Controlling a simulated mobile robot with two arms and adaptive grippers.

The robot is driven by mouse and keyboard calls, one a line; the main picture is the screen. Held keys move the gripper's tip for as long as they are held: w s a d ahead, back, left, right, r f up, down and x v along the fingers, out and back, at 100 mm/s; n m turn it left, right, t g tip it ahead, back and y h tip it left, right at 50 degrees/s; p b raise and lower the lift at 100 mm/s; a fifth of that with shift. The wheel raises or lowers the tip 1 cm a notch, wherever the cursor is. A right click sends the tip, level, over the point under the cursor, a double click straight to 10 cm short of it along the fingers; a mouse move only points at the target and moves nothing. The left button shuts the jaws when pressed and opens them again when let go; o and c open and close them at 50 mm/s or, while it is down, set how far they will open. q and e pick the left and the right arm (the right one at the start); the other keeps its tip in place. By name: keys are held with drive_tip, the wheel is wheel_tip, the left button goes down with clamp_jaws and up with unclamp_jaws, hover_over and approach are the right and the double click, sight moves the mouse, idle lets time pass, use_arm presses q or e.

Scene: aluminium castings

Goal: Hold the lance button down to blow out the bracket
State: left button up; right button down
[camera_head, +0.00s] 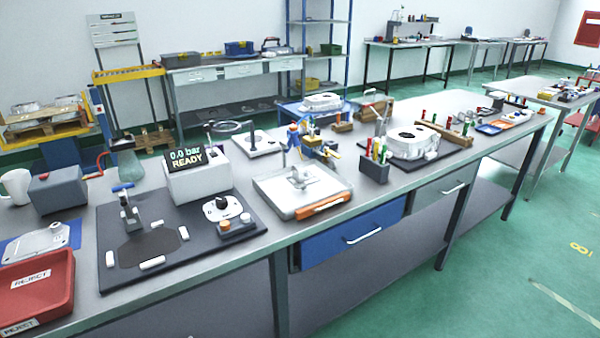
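Neither of my grippers shows in the head view. A white box with a display (185,157) reading "0.0 bar READY" stands on the bench at left. In front of it is a dark board (190,262) with a dark pad (148,247), several white blocks and an upright blue-handled clamp (127,205). On the board's right are a white round dial with a black knob (221,206), an orange button (224,225) and a pale button (246,217); I cannot tell which is the lance button. A flat grey metal part, possibly the bracket (38,243), lies on a blue mat at far left.
A red REJECT tray (38,290) is at the front left. A grey box (57,190) and white mug (16,186) stand behind. Right of the board are a scale-like device (275,196) with a metal piece on top, a tool cup (373,169) and a large white casting (411,142).

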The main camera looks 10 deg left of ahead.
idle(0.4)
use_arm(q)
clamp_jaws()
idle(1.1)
